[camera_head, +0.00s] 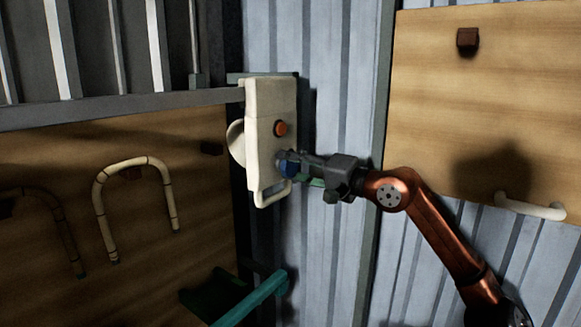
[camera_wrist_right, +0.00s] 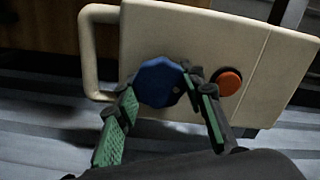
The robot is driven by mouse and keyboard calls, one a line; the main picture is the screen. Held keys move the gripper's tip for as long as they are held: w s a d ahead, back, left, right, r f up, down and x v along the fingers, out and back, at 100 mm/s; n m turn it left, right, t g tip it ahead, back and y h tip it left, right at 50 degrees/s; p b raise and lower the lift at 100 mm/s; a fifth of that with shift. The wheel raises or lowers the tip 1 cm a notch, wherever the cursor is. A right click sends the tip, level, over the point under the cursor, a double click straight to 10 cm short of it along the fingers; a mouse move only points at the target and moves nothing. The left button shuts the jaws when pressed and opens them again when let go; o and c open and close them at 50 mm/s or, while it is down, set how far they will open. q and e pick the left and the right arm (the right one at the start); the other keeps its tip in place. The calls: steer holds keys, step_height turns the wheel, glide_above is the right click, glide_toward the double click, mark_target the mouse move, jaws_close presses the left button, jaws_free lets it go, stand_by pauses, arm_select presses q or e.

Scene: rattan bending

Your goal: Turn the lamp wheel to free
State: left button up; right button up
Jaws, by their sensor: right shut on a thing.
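The lamp is a cream box (camera_head: 262,105) with a handle loop (camera_head: 272,194) at its lower end, mounted on the corrugated wall. A rounded cream part (camera_head: 236,143) sticks out at its left. The lamp wheel (camera_wrist_right: 160,78) is a blue, many-sided knob on the box face. In the head view the wheel is mostly hidden by my right gripper (camera_head: 298,167). In the right wrist view, my right gripper (camera_wrist_right: 162,88) has its green-padded fingers on either side of the wheel and is shut on it. My left gripper is not in view.
An orange button (camera_head: 280,128) sits on the box close to the wheel; in the wrist view the button (camera_wrist_right: 229,82) lies just beside the right finger. Bent cane pieces (camera_head: 134,162) hang on a wooden board at left. A teal bar (camera_head: 254,298) is below the lamp.

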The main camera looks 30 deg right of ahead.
steer(key=o, duration=1.2)
steer(key=shift+s+d+f, duration=0.1)
steer(key=shift+s+d, duration=0.3)
steer(key=shift+s, duration=0.25)
steer(key=shift+v, duration=5.25)
